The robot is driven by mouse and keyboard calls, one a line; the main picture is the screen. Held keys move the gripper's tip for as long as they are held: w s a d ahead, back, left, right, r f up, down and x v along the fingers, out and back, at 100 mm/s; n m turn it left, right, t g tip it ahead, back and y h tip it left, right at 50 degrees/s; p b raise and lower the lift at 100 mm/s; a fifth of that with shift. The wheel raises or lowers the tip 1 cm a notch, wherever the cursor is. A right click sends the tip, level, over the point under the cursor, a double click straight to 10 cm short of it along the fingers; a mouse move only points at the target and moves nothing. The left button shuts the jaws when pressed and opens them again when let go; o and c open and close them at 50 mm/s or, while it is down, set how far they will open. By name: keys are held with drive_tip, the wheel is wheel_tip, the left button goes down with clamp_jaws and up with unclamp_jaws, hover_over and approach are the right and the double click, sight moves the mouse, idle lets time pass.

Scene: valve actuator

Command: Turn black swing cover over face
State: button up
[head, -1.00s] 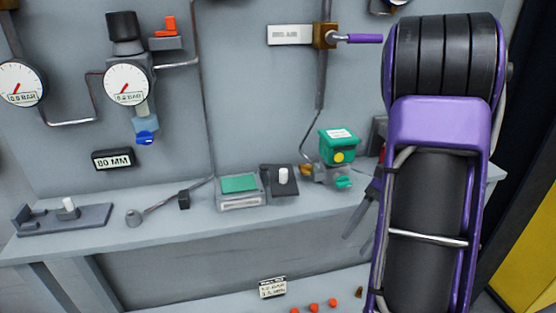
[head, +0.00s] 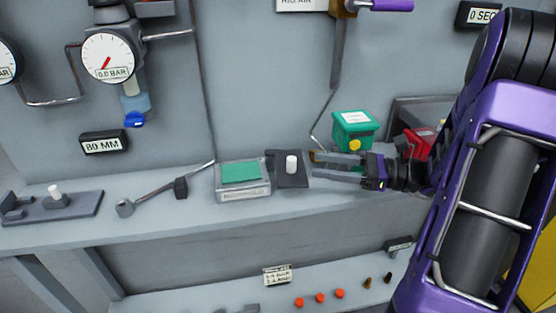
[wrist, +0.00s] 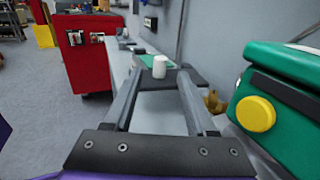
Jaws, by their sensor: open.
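The black swing cover (head: 300,180) is a dark flat plate with an upright white knob (head: 291,165). It lies on the shelf just right of a grey box whose top face (head: 240,172) is green and uncovered. My gripper (head: 313,165) is open, level with the shelf and pointing left, with its fingertips just right of the cover. In the wrist view the white knob (wrist: 160,67) shows in the gap between the fingertips, with the dark cover (wrist: 170,79) under it. I cannot tell whether the fingers touch the cover.
A green box (head: 353,131) with a yellow button stands behind my gripper, close on the right in the wrist view (wrist: 285,105). A rod with a black block (head: 181,188) lies left of the grey box. The wall rises behind the shelf.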

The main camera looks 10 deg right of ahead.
sight(278, 169)
drive_tip(key=b+x, duration=0.1)
drive_tip(key=x, duration=0.9)
drive_tip(key=shift+w+a, duration=0.15)
drive_tip(key=shift+a, duration=0.1)
clamp_jaws()
idle(0.9)
